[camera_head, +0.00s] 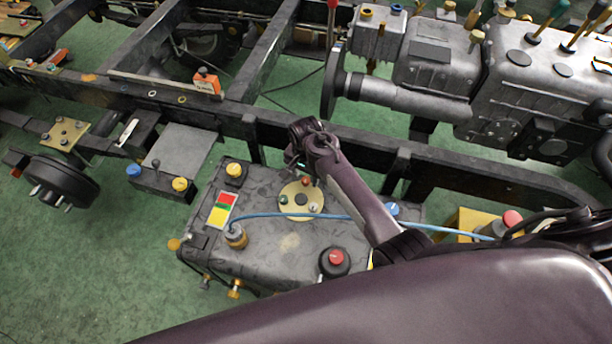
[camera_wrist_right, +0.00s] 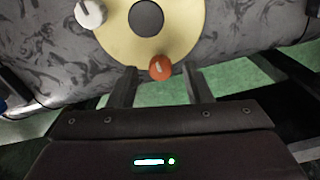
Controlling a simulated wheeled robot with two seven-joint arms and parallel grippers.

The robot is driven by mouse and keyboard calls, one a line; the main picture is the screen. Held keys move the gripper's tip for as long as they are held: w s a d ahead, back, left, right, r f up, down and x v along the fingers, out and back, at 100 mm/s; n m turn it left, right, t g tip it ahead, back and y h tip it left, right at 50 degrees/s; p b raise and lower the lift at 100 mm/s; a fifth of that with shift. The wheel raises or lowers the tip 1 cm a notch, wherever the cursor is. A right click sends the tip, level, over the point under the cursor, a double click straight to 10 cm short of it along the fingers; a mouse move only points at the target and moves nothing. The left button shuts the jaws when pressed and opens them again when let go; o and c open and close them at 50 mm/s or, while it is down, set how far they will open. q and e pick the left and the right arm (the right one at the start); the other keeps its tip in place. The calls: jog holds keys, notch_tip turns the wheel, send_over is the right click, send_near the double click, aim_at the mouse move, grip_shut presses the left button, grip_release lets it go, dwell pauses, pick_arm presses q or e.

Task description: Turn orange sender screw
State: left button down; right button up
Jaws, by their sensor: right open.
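The orange sender screw (camera_wrist_right: 160,67) shows in the right wrist view as a round orange head with a pale slot, at the edge of a yellowish sender disc (camera_wrist_right: 190,28). A white screw (camera_wrist_right: 90,13) sits farther left. My right gripper (camera_wrist_right: 160,84) is open, with one finger on each side of the orange screw. Whether the fingers touch it cannot be told. In the head view my right gripper (camera_head: 301,168) hangs over the far edge of the disc (camera_head: 292,207) on the dark tank (camera_head: 270,263). My left gripper is not in view.
A blue hose (camera_head: 280,214) crosses the tank from a brass fitting (camera_head: 235,236) to the right. A red-topped knob (camera_head: 336,260) stands at the tank's near side. The chassis rail (camera_head: 355,146) runs behind my right gripper.

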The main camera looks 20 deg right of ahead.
jog(key=shift+f, duration=0.45)
grip_shut()
